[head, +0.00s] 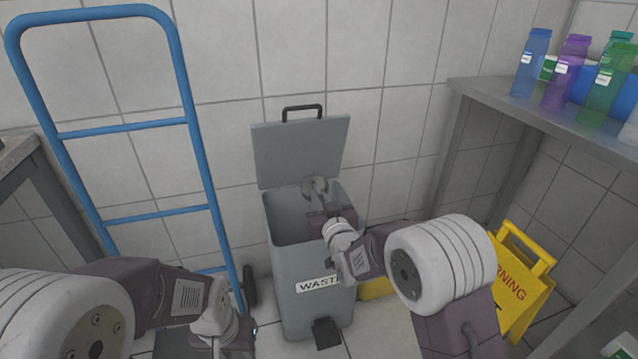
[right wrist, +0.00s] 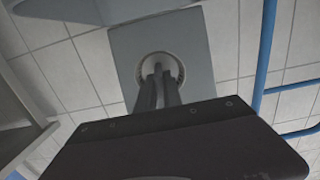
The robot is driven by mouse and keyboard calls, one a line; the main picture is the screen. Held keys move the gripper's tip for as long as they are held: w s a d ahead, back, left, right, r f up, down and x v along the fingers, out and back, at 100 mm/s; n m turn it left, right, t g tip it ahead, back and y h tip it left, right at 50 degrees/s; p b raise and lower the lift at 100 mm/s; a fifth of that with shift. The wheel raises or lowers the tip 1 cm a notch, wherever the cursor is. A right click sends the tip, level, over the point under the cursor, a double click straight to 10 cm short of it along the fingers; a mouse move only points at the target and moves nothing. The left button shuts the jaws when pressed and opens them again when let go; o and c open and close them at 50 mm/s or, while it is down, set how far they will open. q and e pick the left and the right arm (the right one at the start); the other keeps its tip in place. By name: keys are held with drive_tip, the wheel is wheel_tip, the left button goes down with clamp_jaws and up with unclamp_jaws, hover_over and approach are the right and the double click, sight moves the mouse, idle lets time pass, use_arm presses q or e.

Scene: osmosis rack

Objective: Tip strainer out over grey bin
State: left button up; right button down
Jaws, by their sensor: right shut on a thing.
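The grey bin (head: 312,285) stands on the floor against the tiled wall, with its lid (head: 300,150) swung up and a "WASTE" label on its front. The strainer (head: 310,184), a small round grey piece, is over the back of the bin's opening, in front of the lid. My right gripper (head: 320,199) is shut on it. In the right wrist view the strainer (right wrist: 162,66) is a pale ring at the fingertips, with the grey lid behind. Its contents cannot be made out. My left gripper (head: 238,345) is low at the left, away from the bin; its fingers are not clear.
A blue hand truck (head: 190,105) stands left of the bin. A yellow warning sign (head: 520,275) is at the right. A grey shelf (head: 500,98) at the right carries several coloured bottles (head: 566,72). A table edge (head: 30,160) shows at the far left.

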drive_tip(key=s+d+r+g+h+p, duration=0.1)
drive_tip(key=r+g+p, duration=0.3)
drive_tip(key=p, duration=1.8)
drive_tip(key=s+r+g+h+p, duration=0.2)
drive_tip(key=s+r+g+p, duration=0.2)
drive_tip(key=p, duration=1.8)
drive_tip(key=r+g, duration=0.1)
drive_tip(key=g, duration=0.1)
drive_tip(key=shift+s+d+g, duration=0.15)
drive_tip(key=shift+d+g, duration=0.2)
drive_tip(key=shift+g, duration=0.05)
drive_tip(key=shift+r, duration=0.1)
drive_tip(key=s+d+r+m+h, duration=0.15)
drive_tip(key=s+d+r, duration=0.25)
drive_tip(key=d+r, duration=0.85)
drive_tip(key=s+d+r+m, duration=0.2)
drive_tip(key=s+d+r, duration=0.3)
drive_tip(key=s+r, duration=0.3)
drive_tip(key=s, duration=0.2)
drive_tip(key=shift+s+d+r, duration=0.2)
drive_tip(key=shift+s+d, duration=0.2)
